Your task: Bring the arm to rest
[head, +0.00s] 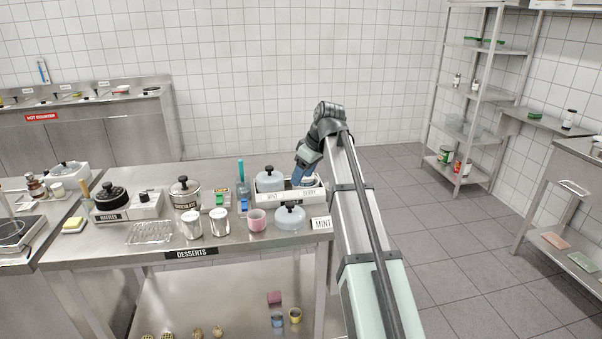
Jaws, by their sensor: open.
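My gripper (301,180) is at the end of my outstretched arm, above the right end of the desserts counter (110,246). It points down over the right part of a white two-part tub holder (271,199) labelled MINT and BERRY. The gripper's fingertips are small and partly hidden here, close to the holder's BERRY side. I see nothing held between them, and whether they touch anything there cannot be told.
A grey lid (290,219) and a MINT sign (321,224) stand in front of the holder. A pink cup (257,220), white jars (191,224) and a chocolate pot (185,193) stand to the left. Open floor (470,250) lies right of my arm, before a metal shelf (467,132).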

